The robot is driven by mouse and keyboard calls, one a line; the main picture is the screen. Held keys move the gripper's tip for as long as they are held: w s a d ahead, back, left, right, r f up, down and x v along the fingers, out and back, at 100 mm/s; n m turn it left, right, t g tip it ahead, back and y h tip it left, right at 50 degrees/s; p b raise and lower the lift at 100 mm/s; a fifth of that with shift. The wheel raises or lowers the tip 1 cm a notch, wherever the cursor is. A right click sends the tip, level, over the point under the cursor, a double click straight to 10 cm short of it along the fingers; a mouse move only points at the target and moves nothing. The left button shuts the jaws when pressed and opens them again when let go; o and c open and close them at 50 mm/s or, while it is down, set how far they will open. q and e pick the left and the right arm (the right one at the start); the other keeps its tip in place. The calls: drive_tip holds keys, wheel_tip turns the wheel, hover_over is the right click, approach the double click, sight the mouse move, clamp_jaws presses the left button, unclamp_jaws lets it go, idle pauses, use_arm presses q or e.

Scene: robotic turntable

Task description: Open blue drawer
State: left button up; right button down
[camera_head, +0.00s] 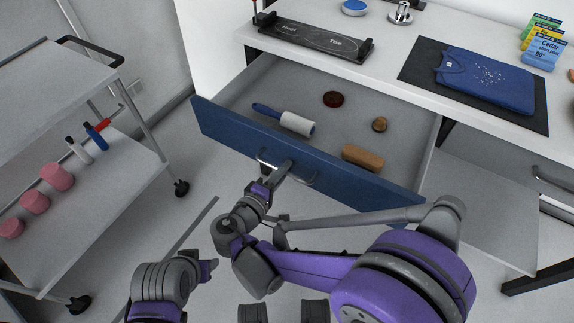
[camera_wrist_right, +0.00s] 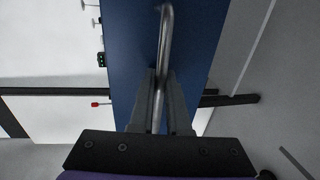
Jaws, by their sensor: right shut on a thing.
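The blue drawer (camera_head: 345,181) is pulled out from under the white table, and its inside shows in the head view. Its blue front also shows in the right wrist view (camera_wrist_right: 200,45). A metal bar handle (camera_head: 298,178) runs across the front. My right gripper (camera_head: 284,168) is shut on this handle. In the right wrist view the handle bar (camera_wrist_right: 166,40) passes between the two fingers (camera_wrist_right: 160,110). My left arm shows at the bottom left of the head view, apart from the drawer; its fingertips cannot be made out clearly.
The drawer holds a lint roller (camera_head: 297,123), a dark round disc (camera_head: 333,99), a small brown piece (camera_head: 379,124) and a brown block (camera_head: 362,157). A folded blue garment (camera_head: 487,80) lies on a dark mat (camera_head: 420,68) on the table. A cart (camera_head: 130,185) stands left.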

drive_tip(key=c, duration=0.9)
unclamp_jaws()
use_arm(q)
drive_tip(key=shift+a, duration=0.1)
